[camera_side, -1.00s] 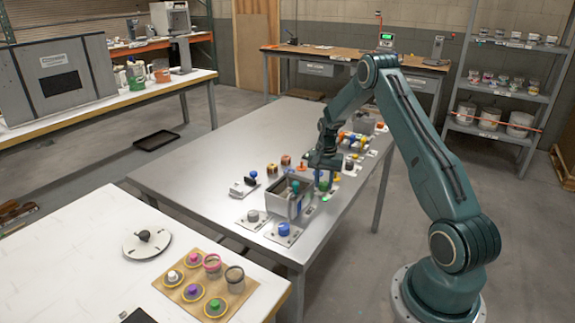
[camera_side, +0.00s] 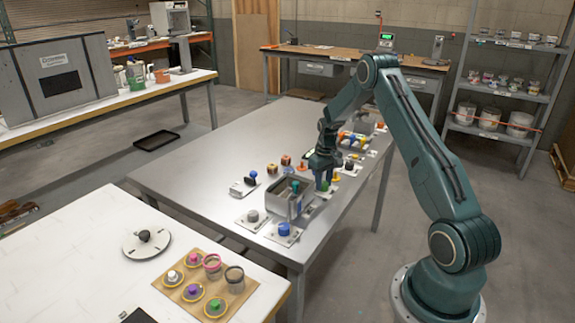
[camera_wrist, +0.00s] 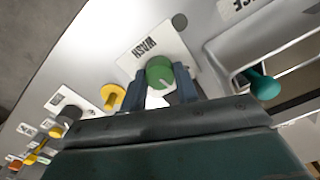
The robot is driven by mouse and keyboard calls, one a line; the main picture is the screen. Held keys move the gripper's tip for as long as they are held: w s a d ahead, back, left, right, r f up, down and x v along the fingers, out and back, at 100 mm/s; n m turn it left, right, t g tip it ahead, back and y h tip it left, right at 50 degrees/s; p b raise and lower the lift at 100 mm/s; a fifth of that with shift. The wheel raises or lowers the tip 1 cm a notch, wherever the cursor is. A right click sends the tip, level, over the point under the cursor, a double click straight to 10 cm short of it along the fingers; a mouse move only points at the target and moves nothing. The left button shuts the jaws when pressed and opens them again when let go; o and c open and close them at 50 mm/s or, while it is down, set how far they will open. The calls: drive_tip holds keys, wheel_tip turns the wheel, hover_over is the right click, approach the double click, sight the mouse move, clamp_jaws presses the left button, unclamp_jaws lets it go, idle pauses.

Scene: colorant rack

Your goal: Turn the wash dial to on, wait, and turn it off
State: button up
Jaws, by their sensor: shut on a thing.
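The wash dial is a green knob (camera_wrist: 159,70) with a white pointer line, on a white plate marked WASH (camera_wrist: 152,48). In the wrist view the pointer line runs from the knob's middle toward the lower right. My gripper (camera_wrist: 160,88) has one finger on each side of the knob and is shut on it. In the side view my gripper (camera_side: 321,172) reaches down over the green dial (camera_side: 322,186), partly hiding it. A round lamp (camera_wrist: 180,21) on the plate looks dark green and unlit.
A grey basin (camera_side: 289,203) with a teal-handled tap (camera_wrist: 263,84) stands close beside the dial. A yellow knob (camera_wrist: 113,96) and several other controls line the table on the other side. The steel table's left part (camera_side: 205,165) is clear.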

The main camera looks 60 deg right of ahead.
sight(324, 183)
drive_tip(key=n, duration=0.7)
idle(0.6)
drive_tip(key=o, duration=1)
drive_tip(key=shift+r, duration=0.1)
wheel_tip(324, 183, up, 14)
drive_tip(key=shift+f, duration=0.2)
drive_tip(key=shift+a+r, duration=0.1)
